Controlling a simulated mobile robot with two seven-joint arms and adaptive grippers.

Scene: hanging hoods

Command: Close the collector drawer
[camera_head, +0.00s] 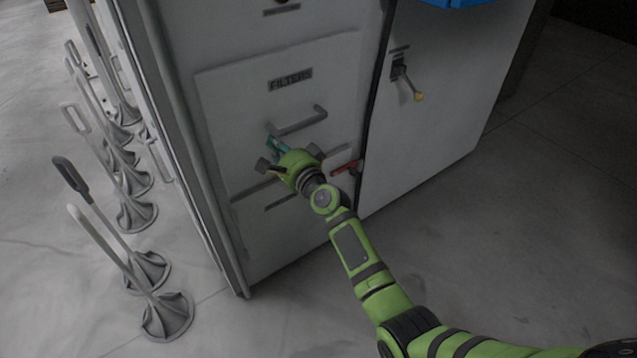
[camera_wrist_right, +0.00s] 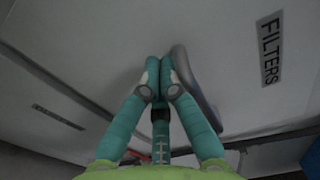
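A grey cabinet front carries a panel marked FILTERS (camera_head: 290,79) with a grey bar handle (camera_head: 300,122). Below the handle are seams and a dark slot; I cannot tell which part is the collector drawer or whether it stands out. My right gripper (camera_head: 273,146) is at this front, just below and left of the handle. In the right wrist view my right gripper (camera_wrist_right: 158,68) has its teal fingertips together, close to the panel face. The grey handle (camera_wrist_right: 196,92) runs beside them, with nothing visibly held. My left gripper is out of view.
A red lever (camera_head: 346,167) sits right of my wrist. Several grey long-handled tools with flared bases (camera_head: 168,316) stand left of the cabinet. The floor to the right (camera_head: 520,240) is clear.

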